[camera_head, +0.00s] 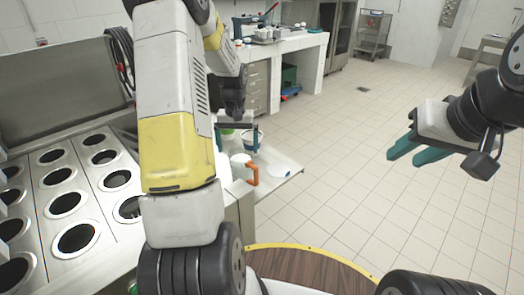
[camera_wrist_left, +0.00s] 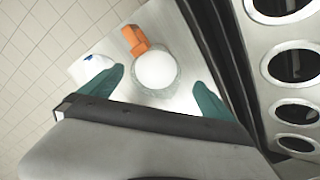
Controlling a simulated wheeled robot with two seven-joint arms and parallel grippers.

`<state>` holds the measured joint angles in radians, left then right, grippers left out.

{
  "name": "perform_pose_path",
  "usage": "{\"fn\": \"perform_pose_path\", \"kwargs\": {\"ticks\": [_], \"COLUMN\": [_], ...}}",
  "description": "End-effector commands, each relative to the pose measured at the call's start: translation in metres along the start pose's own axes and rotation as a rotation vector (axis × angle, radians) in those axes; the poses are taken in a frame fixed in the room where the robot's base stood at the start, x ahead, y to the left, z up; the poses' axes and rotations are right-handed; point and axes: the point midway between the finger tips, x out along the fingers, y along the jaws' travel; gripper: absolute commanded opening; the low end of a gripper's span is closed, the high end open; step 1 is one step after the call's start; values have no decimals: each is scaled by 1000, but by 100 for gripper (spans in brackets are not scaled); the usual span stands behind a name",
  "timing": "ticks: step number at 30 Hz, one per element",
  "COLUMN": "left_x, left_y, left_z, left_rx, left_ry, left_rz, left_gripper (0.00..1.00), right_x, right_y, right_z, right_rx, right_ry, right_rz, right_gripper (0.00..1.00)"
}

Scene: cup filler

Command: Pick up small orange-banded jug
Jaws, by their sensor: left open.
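A small white jug (camera_head: 240,158) with an orange handle (camera_head: 251,174) stands on a pale shelf (camera_head: 285,172) beside the counter. From above in the left wrist view, the jug (camera_wrist_left: 156,70) shows a round white top and the orange handle (camera_wrist_left: 134,39) points up and left. I cannot make out its band. My left gripper (camera_head: 238,149) is open over the shelf. In the left wrist view, its teal fingers (camera_wrist_left: 158,76) lie on either side of the jug, with gaps showing. My right gripper (camera_head: 407,150) is open and empty over the floor, far right.
A steel counter with several round wells (camera_head: 66,204) lies left. The tiled floor at right is clear.

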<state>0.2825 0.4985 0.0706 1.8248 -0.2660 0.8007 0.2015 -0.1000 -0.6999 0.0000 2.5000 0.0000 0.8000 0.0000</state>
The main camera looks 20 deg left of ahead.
Motion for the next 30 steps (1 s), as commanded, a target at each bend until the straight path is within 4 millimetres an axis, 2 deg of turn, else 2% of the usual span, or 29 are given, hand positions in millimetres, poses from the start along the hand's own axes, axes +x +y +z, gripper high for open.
{"fn": "perform_pose_path", "kwargs": {"ticks": [18,26,30], "left_x": [74,77,77], "left_y": [7,7,7], "left_z": [-2,-2,-2], "left_rx": [2,2,2], "left_ry": [-2,0,0], "left_rz": [1,1,1], "left_gripper": [100,100,76], "right_x": [0,0,0], "right_y": [0,0,0], "right_z": [0,0,0], "right_rx": [0,0,0], "right_ry": [0,0,0], "right_rz": [0,0,0], "right_gripper": [36,36,36]}}
